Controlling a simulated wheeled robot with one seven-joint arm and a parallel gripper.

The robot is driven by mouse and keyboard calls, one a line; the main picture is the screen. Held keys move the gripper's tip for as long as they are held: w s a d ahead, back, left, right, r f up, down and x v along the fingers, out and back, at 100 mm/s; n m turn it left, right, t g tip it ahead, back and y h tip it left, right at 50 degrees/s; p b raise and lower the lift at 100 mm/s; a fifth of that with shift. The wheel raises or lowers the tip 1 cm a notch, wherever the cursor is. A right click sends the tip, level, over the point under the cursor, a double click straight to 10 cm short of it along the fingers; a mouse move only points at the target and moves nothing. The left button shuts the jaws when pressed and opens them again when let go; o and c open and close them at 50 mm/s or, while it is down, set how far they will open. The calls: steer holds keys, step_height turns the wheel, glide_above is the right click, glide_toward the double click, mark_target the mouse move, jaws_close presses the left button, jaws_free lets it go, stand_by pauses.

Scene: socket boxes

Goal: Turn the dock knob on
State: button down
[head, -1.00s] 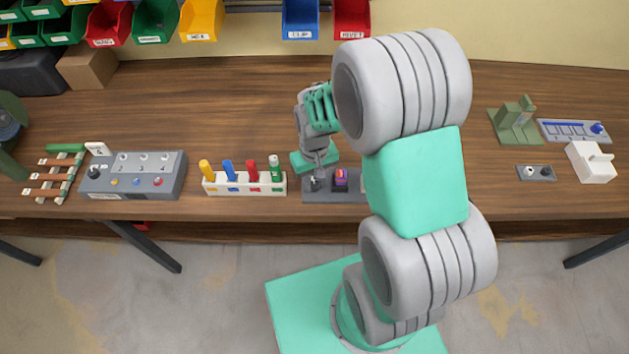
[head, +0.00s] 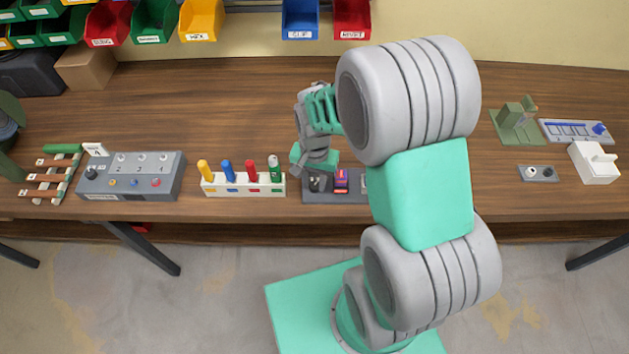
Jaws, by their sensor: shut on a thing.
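The grey dock panel (head: 342,199) lies near the front edge of the bench, its right part hidden behind my arm. The dark dock knob (head: 315,184) is at the panel's left end, mostly covered by my gripper. My gripper (head: 316,178) points down over the knob and is shut on it. The fingertips are small here, and the knob's exact angle cannot be told. A red and purple piece (head: 341,180) sits on the panel just right of the knob.
A white rack with coloured pegs (head: 244,188) stands close to the left. A grey switch box (head: 132,178) is farther left. A green stand (head: 517,122), a small two-knob plate (head: 538,173) and a white block (head: 594,163) are at the right. The bench behind is mostly clear.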

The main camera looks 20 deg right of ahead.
mark_target(315, 185)
stand_by(0.4)
steer(key=c, duration=1.1)
jaws_free()
step_height(315, 185, up, 8)
steer(key=shift+f+b, duration=0.1)
steer(key=shift+b, duration=0.35)
